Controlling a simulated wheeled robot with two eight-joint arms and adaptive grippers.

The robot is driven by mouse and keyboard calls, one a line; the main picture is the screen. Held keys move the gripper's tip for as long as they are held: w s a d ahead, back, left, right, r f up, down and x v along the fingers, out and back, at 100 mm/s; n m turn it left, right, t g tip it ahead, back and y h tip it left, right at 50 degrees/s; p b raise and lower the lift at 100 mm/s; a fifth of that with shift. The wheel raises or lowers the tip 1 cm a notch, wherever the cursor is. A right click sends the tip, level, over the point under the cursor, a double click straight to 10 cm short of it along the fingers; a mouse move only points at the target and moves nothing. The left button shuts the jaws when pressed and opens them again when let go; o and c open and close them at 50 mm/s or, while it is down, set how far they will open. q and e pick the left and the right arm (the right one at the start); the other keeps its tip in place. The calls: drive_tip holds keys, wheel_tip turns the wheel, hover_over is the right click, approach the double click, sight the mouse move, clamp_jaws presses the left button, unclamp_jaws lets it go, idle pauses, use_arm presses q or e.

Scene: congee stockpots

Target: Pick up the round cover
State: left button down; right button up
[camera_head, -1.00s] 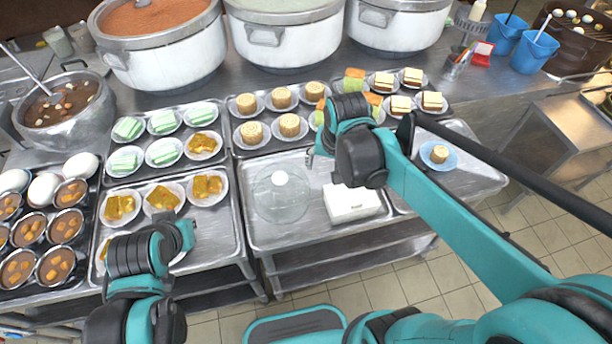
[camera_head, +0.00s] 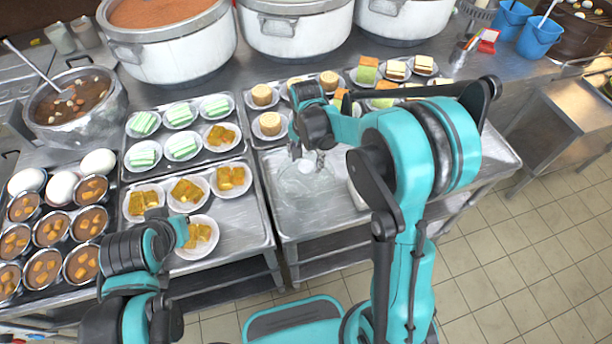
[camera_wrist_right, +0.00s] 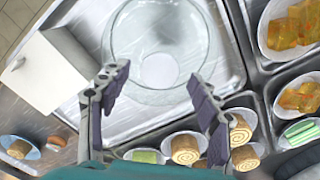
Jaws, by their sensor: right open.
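The round cover (camera_head: 300,188) is a clear glass dome lying on the bare front part of a metal tray. It also shows in the right wrist view (camera_wrist_right: 160,25), with a pale round knob in its middle. My right gripper (camera_head: 307,160) is over the cover in the head view and partly hides it. In the right wrist view my right gripper (camera_wrist_right: 158,80) is open, with its fingers apart on either side of the knob and nothing held. My left gripper (camera_head: 182,230) is over the front of the left tray, beside a plate of yellow food; its jaws are unclear.
A white box (camera_wrist_right: 45,70) stands beside the cover and is mostly hidden by my right arm in the head view. Plates of rolls (camera_head: 270,124) are behind the cover. Plates of yellow food (camera_head: 187,190) are to its left. Large white pots (camera_head: 298,38) line the back.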

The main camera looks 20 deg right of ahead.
wheel_tip(320, 180, down, 2)
drive_tip(key=shift+r, duration=0.1)
clamp_jaws()
